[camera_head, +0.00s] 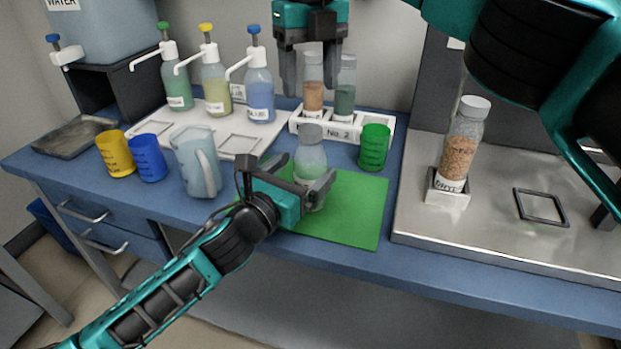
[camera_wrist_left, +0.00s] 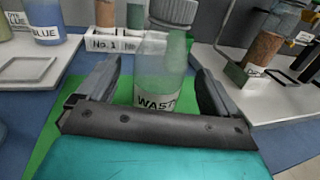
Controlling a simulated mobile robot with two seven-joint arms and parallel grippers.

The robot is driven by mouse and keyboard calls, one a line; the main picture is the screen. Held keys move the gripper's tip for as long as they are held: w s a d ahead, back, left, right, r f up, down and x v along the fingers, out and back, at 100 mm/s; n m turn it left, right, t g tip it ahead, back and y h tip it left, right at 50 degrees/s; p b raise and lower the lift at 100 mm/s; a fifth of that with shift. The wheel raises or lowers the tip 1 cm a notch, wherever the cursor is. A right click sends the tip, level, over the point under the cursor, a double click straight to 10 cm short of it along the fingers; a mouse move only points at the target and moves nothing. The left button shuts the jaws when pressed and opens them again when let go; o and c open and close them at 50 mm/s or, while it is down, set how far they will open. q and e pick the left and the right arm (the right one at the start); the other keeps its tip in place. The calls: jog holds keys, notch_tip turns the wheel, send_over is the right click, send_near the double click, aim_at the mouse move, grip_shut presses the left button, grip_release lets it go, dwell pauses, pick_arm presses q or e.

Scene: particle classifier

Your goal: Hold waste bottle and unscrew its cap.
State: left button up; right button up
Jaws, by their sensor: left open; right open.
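The waste bottle (camera_head: 311,160) stands upright on the green mat (camera_head: 352,212), with its grey cap (camera_head: 310,133) on. In the left wrist view the bottle (camera_wrist_left: 160,70) shows part of its "WAST" label, with the ribbed cap (camera_wrist_left: 173,11) at the top edge. My left gripper (camera_head: 318,190) is open, its fingers on either side of the bottle's lower part; in the wrist view a gap shows at the fingers (camera_wrist_left: 158,95). My right gripper (camera_head: 311,88) is open, pointing down above and behind the bottle, in front of the rack's bottles. It holds nothing that I can see.
A white rack (camera_head: 378,135) with bottles stands behind the mat. A green cup (camera_head: 374,147) is right of the bottle; a clear jug (camera_head: 196,160), blue cup (camera_head: 148,157) and yellow cup (camera_head: 115,153) are left. A filled bottle (camera_head: 462,145) stands on the metal plate (camera_head: 480,236) at right.

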pick_arm(q)
jog(key=shift+x, duration=2.2)
jog(key=shift+c, duration=0.3)
